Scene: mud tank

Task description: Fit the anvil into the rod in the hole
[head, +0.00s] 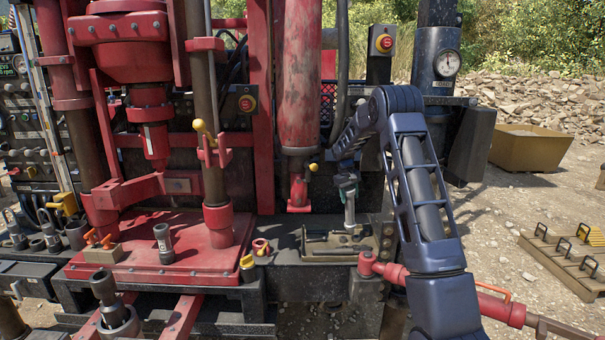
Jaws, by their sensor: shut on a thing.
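My gripper (347,181) is at the end of the dark arm, right of the middle in the head view. It is shut on a slim grey metal piece, which I take to be the anvil (349,208). The piece hangs upright, its lower end over or in a dark metal holder (318,242); I cannot tell if they touch. A short dark hollow rod (163,243) stands upright in the red base plate (205,262), well to the left of my gripper. It looks like the rod in the hole. The hole itself is hidden by the rod.
Red posts and a red drill head (148,110) rise around the plate. A red cylinder (300,80) hangs between the plate and my gripper. A collared pipe (104,288) is at lower left. A yellow bin (531,148) and wooden pallet (565,262) are on the right.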

